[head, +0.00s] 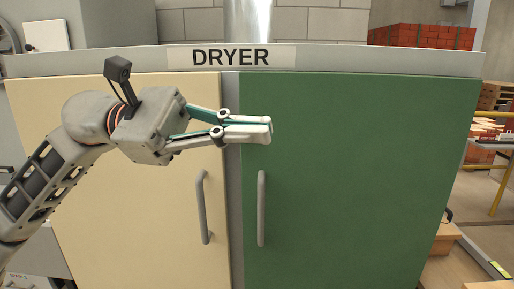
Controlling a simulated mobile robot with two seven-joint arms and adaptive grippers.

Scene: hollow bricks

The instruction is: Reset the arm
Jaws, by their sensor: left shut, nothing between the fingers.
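My left arm comes in from the left in the head view. Its gripper (270,130) is shut and empty, pointing to the right. It appears in front of the upper part of the dryer doors, above the two handles. The fingertips overlap the inner edge of the green door (350,180) in the picture. Whether they touch the door I cannot tell. My right gripper is out of view.
The dryer, labelled DRYER (231,56), has a closed cream door (120,220) with a grey handle (203,207). The closed green door has its own handle (262,208). Red bricks (421,37) are stacked behind at upper right. A yellow rail (502,180) stands at far right.

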